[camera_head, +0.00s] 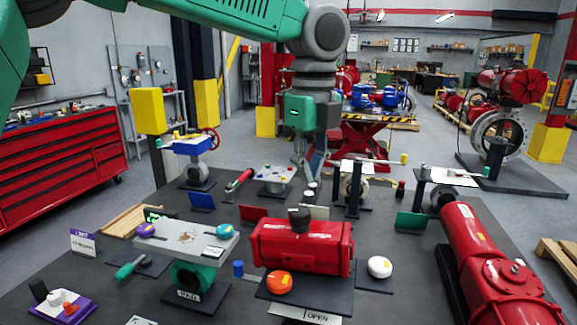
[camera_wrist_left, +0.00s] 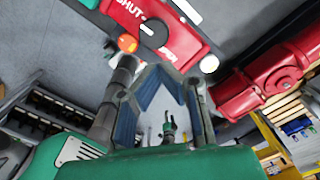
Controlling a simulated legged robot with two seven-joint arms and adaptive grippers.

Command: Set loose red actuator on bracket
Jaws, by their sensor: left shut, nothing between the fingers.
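A red actuator (camera_head: 300,245) with a black knob (camera_head: 299,219) on top sits on a dark plate at the front middle of the table. In the left wrist view the red actuator (camera_wrist_left: 185,42) is at the top, marked "SHUT". My right gripper is not in view.
An orange knob (camera_head: 279,282) and a white knob (camera_head: 380,267) flank the actuator's front. A large red actuator (camera_head: 485,260) lies along the right. A green-handled tool (camera_head: 131,267) lies at left. Small valve stands (camera_head: 355,190) and cards crowd the table behind.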

